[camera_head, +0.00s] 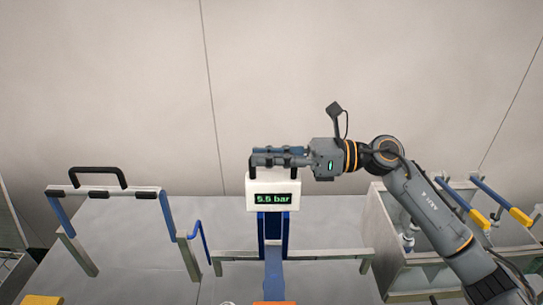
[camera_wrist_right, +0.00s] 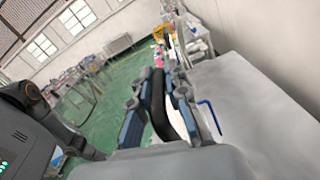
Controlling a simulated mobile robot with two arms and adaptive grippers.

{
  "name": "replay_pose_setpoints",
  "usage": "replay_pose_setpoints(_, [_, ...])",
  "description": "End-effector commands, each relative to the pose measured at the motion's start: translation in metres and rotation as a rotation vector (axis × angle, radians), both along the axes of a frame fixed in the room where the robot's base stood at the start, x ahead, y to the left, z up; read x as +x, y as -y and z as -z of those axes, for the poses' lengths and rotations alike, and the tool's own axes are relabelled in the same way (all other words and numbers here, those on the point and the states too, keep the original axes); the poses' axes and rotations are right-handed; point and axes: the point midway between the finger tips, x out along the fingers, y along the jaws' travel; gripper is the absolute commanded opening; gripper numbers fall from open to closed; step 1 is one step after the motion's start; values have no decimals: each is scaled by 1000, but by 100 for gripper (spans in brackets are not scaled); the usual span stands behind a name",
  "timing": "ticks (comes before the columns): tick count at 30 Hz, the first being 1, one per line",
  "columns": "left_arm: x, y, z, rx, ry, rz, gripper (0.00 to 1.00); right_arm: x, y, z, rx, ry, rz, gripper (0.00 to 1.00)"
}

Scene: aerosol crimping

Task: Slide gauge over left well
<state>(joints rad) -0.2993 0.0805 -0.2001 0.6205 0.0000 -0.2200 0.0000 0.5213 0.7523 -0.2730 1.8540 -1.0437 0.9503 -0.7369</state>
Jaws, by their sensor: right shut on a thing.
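The gauge (camera_head: 273,184) is a white box with a green "5.5 bar" display, on top of a blue upright near the middle of the head view. My right gripper (camera_head: 264,157) comes in from the right and is level across the top of the gauge. In the right wrist view, its blue-padded fingers (camera_wrist_right: 158,108) are closed on both sides of a black curved handle (camera_wrist_right: 158,98). In the head view the fingers mostly hide this handle. My left gripper is in neither view. I cannot make out the left well.
A white frame (camera_head: 112,192) with a black handle (camera_head: 98,171) and blue legs stands at the left. A grey bin (camera_head: 427,261) with blue-and-yellow-handled tools (camera_head: 464,208) is at the right, partly behind my arm. A blue bent rod (camera_head: 203,240) stands between frame and gauge.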

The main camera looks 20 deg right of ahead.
Motion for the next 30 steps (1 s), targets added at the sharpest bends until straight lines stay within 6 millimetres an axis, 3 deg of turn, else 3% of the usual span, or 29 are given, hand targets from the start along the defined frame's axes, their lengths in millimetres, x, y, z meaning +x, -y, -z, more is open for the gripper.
replay_pose_setpoints(6, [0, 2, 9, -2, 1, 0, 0, 13, -56, 0, 6, 1, -11, 0])
replay_pose_setpoints(12, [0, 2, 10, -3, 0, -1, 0, 24, -92, 0, 5, -3, -8, 0])
replay_pose_setpoints(23, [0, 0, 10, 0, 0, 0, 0, 26, -100, 0, 4, -4, -8, 0])
replay_pose_setpoints(24, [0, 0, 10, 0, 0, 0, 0, 26, -100, 0, 4, -4, -8, 17])
replay_pose_setpoints(27, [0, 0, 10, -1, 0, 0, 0, 26, -99, 0, 4, -4, -7, 36])
replay_pose_setpoints(30, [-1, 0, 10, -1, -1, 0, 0, 26, -99, 0, 3, -3, -6, 36])
